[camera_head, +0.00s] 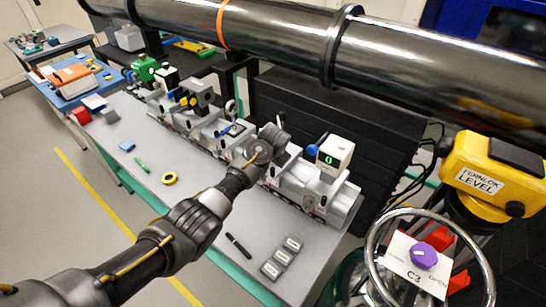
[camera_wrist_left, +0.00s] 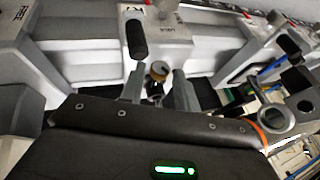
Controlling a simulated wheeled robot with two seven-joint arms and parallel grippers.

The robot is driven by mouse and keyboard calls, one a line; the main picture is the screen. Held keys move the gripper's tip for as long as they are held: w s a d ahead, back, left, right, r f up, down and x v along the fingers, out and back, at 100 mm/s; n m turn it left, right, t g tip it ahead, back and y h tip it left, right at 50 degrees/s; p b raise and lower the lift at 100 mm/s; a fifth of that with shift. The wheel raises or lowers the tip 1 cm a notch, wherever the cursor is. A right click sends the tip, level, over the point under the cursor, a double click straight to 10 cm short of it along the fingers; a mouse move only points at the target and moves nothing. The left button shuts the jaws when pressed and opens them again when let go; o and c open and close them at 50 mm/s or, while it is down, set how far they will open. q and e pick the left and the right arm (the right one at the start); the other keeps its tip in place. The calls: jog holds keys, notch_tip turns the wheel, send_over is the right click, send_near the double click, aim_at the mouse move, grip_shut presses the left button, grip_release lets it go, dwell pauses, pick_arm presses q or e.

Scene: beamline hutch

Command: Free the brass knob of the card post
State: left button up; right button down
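A small round brass knob (camera_wrist_left: 159,70) with a pale face shows in the left wrist view, on a short dark stem. My left gripper (camera_wrist_left: 158,86) has its two grey fingers apart, one on each side of the knob and stem. I cannot tell whether either finger touches them. In the head view my left gripper (camera_head: 270,140) reaches over the row of grey stages on the bench, and it hides the knob there. The card of the post cannot be made out. My right gripper is not in view.
Grey stages crowd around the gripper, with a black-handled lever (camera_wrist_left: 136,40) just beyond. A white box with a green display (camera_head: 335,152) stands to the right. The beam pipe (camera_head: 280,35) runs behind. A handwheel (camera_head: 378,275) is at lower right.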

pick_arm(q)
jog(key=shift+w+f, duration=0.15)
jog(key=shift+f, duration=0.2)
grip_shut()
